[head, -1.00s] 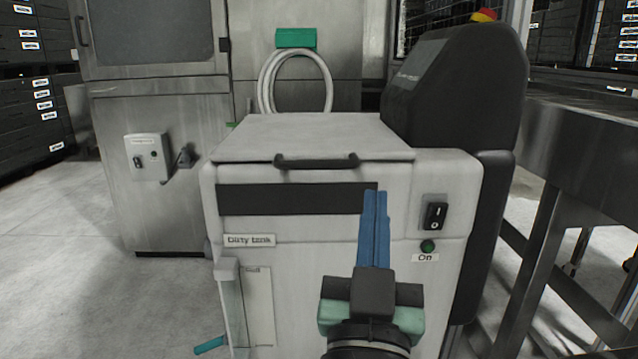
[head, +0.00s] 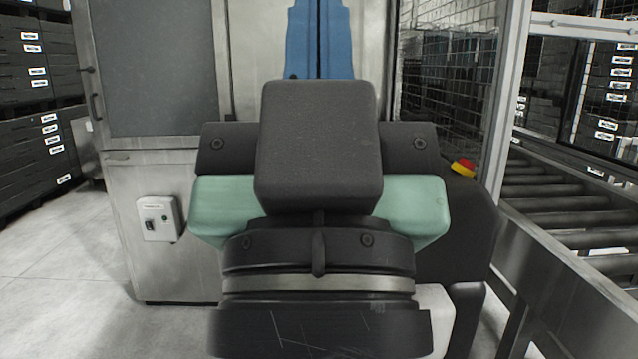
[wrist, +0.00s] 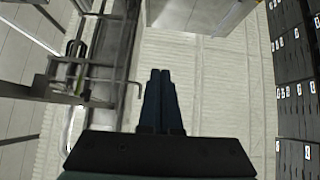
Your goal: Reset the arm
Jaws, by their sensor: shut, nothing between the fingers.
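My gripper (head: 319,35) is large and close in the middle of the head view, with blue fingers side by side pointing up the picture. The fingertips reach the top edge of that view. In the wrist view my gripper (wrist: 161,75) is dark, its two fingers together and empty. My gripper and wrist hide most of the light machine (head: 436,300), of which only a lower right part shows. Nothing touches the fingers.
A steel cabinet (head: 150,235) with a small switch box (head: 158,218) stands at left. A dark housing (head: 465,230) with a red and yellow button (head: 463,168) is at right, beside a roller conveyor (head: 560,205). Stacked black crates (head: 38,140) stand far left. Floor at left is clear.

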